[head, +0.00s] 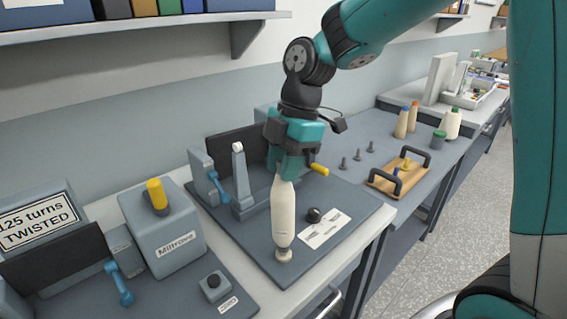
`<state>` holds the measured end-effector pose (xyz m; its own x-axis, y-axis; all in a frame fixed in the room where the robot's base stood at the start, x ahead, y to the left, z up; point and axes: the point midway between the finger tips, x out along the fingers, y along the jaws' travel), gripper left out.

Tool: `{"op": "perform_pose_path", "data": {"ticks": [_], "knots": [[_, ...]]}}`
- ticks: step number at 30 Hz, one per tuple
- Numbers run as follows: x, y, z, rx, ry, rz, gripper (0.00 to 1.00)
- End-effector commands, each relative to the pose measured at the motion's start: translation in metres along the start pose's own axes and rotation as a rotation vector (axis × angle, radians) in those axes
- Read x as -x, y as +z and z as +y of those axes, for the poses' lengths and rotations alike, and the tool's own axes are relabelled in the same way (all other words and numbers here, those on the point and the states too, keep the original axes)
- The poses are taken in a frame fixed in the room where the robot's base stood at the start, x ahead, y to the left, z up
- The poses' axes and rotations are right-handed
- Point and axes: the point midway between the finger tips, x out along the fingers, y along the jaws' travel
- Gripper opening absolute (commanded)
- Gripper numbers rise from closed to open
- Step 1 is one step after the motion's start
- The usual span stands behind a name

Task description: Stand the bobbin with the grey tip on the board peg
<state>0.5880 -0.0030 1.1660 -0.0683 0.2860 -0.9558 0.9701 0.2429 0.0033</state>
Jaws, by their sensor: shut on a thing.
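My gripper (290,172) is shut on the upper end of a tall cream bobbin (283,212). The bobbin is upright above the front part of the dark grey board (247,245). Its tip is hidden in the jaws, so its colour does not show. A small pale round foot (283,255) lies directly under the bobbin on the board. I cannot tell whether the bobbin rests on it or is just above it. No bare peg shows at that spot. Several small dark pegs (357,156) stand on the bench farther right.
A tester with a pale post (241,172) and blue crank stands left of the bobbin. A black knob (313,215) and white label (326,230) are close right. A wooden tray (383,184) with black handles and several other bobbins (402,123) are at the right.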

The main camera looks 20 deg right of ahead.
Motion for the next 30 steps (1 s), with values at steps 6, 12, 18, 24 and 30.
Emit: {"op": "perform_pose_path", "data": {"ticks": [6,12,18,24,30], "knots": [[-0.008,0.002,0.0,0.0,0.0,0.0,0.0],[-0.013,0.004,0.0,0.0,0.0,0.0,0.0],[-0.015,0.005,0.0,0.0,0.0,0.0,0.46],[-0.015,0.004,0.0,0.0,0.0,0.0,0.57],[-0.015,0.005,0.0,0.0,0.0,0.0,0.57]]}}
